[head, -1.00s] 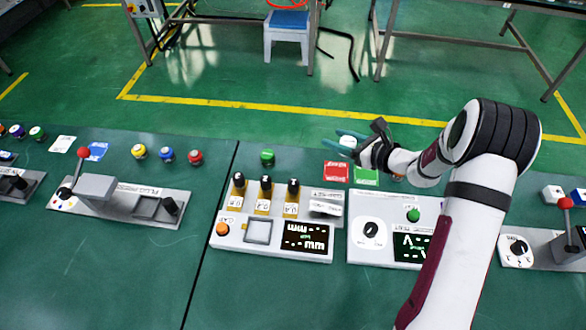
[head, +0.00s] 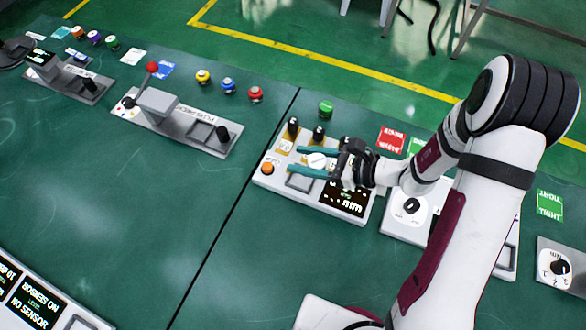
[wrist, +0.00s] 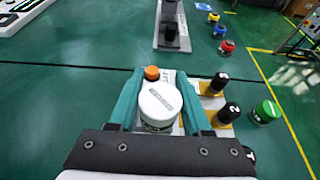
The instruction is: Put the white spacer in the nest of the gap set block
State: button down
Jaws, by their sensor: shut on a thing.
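The white spacer (wrist: 158,103) is a short round piece with a label on its top. It sits between the two teal fingers of my gripper (wrist: 160,100), which is shut on it. In the head view my gripper (head: 312,161) holds the spacer (head: 317,160) over the gap set block (head: 325,208). The block's square grey nest (head: 300,183) shows just in front of the nearer finger, partly covered by it. The spacer looks to be above the block; its exact height is unclear. In the wrist view the spacer hides the nest.
An orange button (head: 267,168) is at the block's left end and a dark display (head: 345,199) at its right. Black-topped pieces (head: 318,133) stand behind, with a green one (head: 326,109) farther back. A lever station (head: 180,118) is to the left.

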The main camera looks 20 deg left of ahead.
jog(key=x, duration=0.3)
jog(key=shift+s+f, duration=0.25)
jog(key=shift+f, duration=0.15)
jog(key=f, duration=0.3)
jog(key=shift+a+f, duration=0.1)
jog(key=shift+a, duration=0.1)
jog(key=shift+f, duration=0.45)
jog(key=shift+c, duration=1.7)
grip_release()
jog(key=shift+f, duration=0.1)
